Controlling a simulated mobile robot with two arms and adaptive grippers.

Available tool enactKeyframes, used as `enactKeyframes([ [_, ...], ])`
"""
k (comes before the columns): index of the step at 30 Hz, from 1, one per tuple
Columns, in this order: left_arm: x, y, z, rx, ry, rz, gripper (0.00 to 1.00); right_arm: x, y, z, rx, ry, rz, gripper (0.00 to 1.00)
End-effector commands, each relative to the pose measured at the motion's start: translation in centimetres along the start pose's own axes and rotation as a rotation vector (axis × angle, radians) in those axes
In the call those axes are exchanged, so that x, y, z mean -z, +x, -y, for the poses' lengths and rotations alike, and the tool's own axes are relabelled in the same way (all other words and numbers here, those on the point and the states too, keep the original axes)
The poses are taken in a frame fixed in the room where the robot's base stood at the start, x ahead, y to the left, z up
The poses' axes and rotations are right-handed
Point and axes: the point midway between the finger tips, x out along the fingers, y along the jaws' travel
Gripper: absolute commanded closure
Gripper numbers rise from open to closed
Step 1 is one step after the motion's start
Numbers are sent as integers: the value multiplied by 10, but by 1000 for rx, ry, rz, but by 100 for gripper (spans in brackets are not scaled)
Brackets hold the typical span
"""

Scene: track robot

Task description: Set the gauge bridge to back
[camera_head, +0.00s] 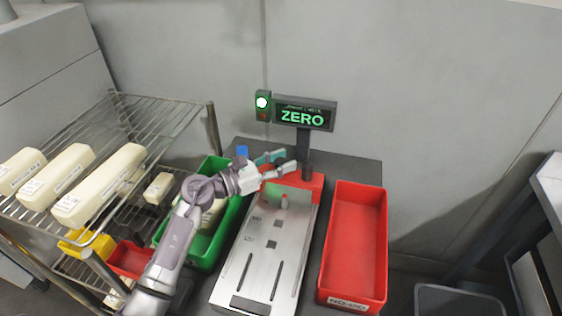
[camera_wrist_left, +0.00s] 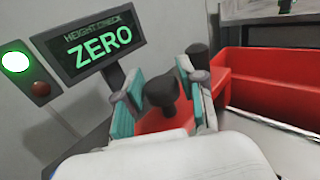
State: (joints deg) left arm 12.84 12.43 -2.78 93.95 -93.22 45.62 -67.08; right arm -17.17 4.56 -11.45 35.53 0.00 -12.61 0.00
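The gauge bridge, a red block (camera_head: 312,182), spans the far end of the slotted metal plate (camera_head: 262,262). It also shows in the left wrist view (camera_wrist_left: 222,82). A dark round-topped knob (camera_wrist_left: 162,92) stands on the red part there. My left gripper (camera_head: 279,161) is at the bridge's left end, and its teal-padded fingers (camera_wrist_left: 160,100) are spread on either side of the knob with visible gaps. A second dark knob (camera_wrist_left: 198,57) stands behind the right finger. My right gripper is not in view.
The display (camera_head: 303,115) reads ZERO beside a lit green lamp (camera_head: 262,102). A green bin (camera_head: 207,245) stands left of the plate, an empty red bin (camera_head: 355,240) right. A wire rack (camera_head: 150,105) holding cream blocks (camera_head: 100,185) is at the left.

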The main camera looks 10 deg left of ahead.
Motion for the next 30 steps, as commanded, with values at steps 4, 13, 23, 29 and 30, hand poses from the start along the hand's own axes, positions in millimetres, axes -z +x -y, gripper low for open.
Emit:
enactKeyframes([
  [4,0,0,0,0,0,0,41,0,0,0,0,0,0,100],
  [13,0,-5,0,-1,0,0,41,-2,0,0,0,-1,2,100],
  [23,1,-56,0,-1,0,-3,41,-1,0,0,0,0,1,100],
  [29,0,-74,0,-1,1,-1,41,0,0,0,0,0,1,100],
  [30,0,-75,0,-1,1,0,41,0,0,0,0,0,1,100],
])
